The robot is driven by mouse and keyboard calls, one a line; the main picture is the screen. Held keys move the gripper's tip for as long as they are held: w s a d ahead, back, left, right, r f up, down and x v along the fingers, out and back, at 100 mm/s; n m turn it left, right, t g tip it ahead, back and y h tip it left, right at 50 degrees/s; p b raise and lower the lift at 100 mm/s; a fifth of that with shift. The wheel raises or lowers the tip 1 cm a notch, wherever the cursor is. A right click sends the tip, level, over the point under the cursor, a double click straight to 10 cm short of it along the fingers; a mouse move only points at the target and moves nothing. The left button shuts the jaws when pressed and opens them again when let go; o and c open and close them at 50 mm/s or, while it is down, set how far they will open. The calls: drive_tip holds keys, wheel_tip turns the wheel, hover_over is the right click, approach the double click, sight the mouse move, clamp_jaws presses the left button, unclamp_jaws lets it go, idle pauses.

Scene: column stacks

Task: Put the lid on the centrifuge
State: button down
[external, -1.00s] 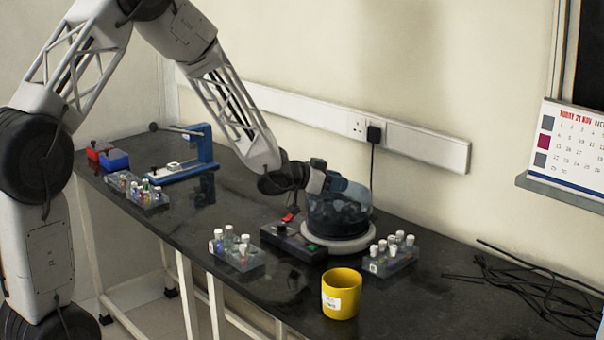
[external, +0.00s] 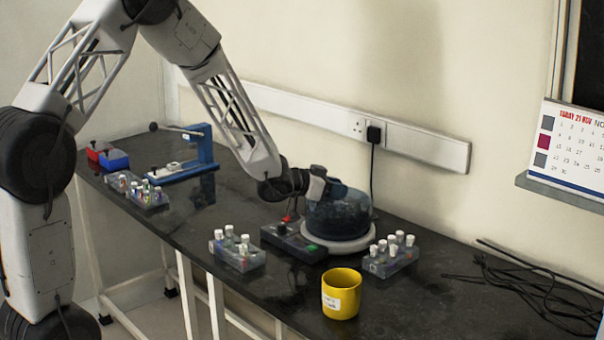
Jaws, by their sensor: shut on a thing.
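The centrifuge has a round white base (external: 345,243) with a dark control box (external: 292,241) on its left. The lid (external: 342,218), a translucent dark blue dome, sits over the centrifuge bowl and looks about level. Whether its rim is fully seated all round is too small to tell. My gripper (external: 333,187) is at the top of the lid and is shut on it. The fingertips and the part they grip are mostly hidden by the gripper body.
Tube racks stand left (external: 237,252) and right (external: 391,256) of the centrifuge. A yellow cup (external: 341,293) stands in front. A blue stand (external: 187,160) and another tube rack (external: 137,190) are farther left. Black cables (external: 530,285) lie at the right. The wall is close behind.

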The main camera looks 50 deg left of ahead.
drive_tip(key=shift+c, duration=1.3)
unclamp_jaws()
drive_tip(key=shift+r, duration=0.1)
drive_tip(key=shift+r, duration=2.9)
